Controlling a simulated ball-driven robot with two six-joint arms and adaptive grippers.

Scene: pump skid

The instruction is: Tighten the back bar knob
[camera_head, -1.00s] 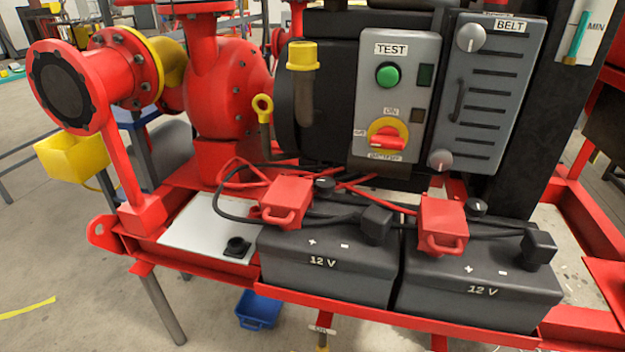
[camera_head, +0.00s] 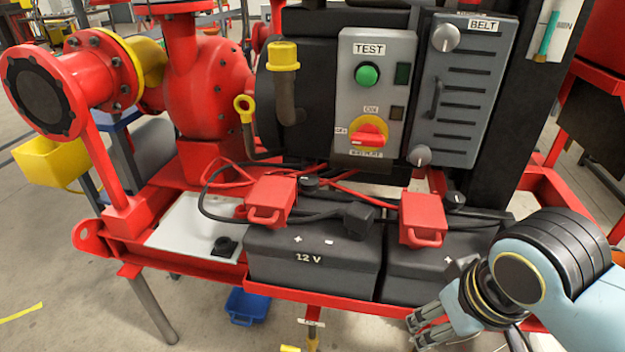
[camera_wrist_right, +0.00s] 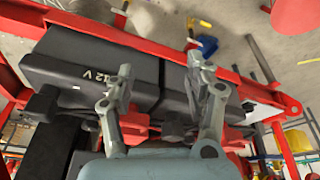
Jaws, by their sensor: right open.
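Small black knobs show behind the red terminal covers, one by the left battery (camera_head: 310,184) and one by the right battery (camera_head: 456,199). I cannot tell which is the back bar knob, or how tight either is. Another black knob-like part (camera_head: 225,247) lies on the white plate at the left. My right gripper (camera_head: 421,326) is in front of the right battery, low at the lower right, apart from the knobs. In the right wrist view its two fingers (camera_wrist_right: 159,63) are spread and empty above the batteries. My left gripper is not in view.
Red terminal covers (camera_head: 270,200) and black and red cables crowd the battery tops. A grey TEST panel (camera_head: 350,105) and a BELT cover with grey knobs (camera_head: 460,95) stand behind. The red skid rail (camera_head: 320,300) runs along the front.

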